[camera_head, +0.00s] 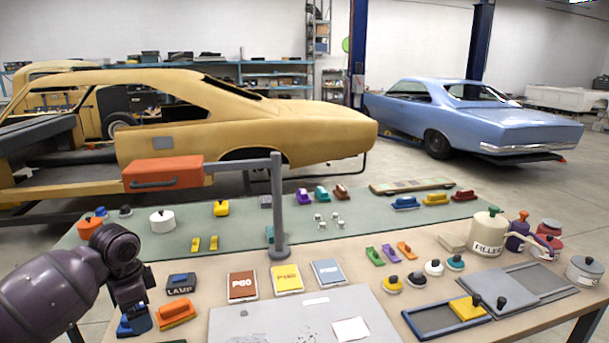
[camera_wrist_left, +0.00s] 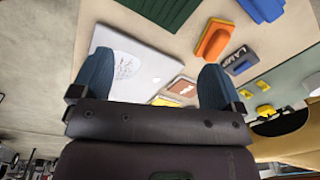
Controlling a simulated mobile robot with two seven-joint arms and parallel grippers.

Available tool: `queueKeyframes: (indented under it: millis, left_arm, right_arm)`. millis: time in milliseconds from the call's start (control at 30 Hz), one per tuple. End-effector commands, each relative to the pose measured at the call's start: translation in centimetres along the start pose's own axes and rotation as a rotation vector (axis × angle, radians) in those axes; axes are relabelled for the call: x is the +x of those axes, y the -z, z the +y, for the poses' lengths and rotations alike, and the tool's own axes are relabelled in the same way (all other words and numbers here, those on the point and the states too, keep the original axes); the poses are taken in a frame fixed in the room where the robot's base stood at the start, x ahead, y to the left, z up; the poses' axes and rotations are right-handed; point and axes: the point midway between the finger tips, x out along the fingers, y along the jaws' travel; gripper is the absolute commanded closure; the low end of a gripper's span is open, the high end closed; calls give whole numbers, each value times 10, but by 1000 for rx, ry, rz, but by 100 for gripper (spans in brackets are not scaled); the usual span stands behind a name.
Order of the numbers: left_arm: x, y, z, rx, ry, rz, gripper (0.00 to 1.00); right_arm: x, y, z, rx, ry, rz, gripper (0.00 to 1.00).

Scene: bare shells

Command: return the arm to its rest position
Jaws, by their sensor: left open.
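My left arm (camera_head: 60,285) is dark purple and comes in from the left in the head view. Its gripper (camera_head: 134,304) points down over the left front part of the workbench, close to a blue block and an orange block (camera_head: 175,314). In the left wrist view the gripper (camera_wrist_left: 156,82) shows two blue fingers wide apart. Nothing is between the fingertips, and the bench lies beyond them. My right arm and gripper are not in view.
The workbench holds a grey panel (camera_head: 290,322), a lamp block (camera_head: 180,284), P80 (camera_head: 242,286) and P180 (camera_head: 287,279) packs. A grey post (camera_head: 278,205) carrying an orange box (camera_head: 163,172) rises mid-bench. A yellow car shell (camera_head: 290,130) stands behind.

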Motion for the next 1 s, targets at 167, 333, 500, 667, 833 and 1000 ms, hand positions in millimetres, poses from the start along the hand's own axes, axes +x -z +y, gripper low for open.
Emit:
queueKeyframes:
  millis: [167, 333, 500, 667, 833, 1000]
  left_arm:
    - [44, 1, 48, -13, -8, 22, 7]
    - [84, -2, 106, -63, -7, 65, 7]
    - [108, -12, 163, -153, 2, 119, 7]
    - [119, -27, 209, -274, 18, 170, 7]
    - [118, -51, 251, -436, 48, 209, 7]
    - [109, -80, 282, -611, 92, 229, 7]
  right_arm:
    - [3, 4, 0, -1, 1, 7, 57]
    - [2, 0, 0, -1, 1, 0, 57]
    - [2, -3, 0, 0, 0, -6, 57]
    - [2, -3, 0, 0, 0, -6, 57]
    - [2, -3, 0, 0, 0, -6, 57]
    - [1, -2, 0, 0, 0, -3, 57]
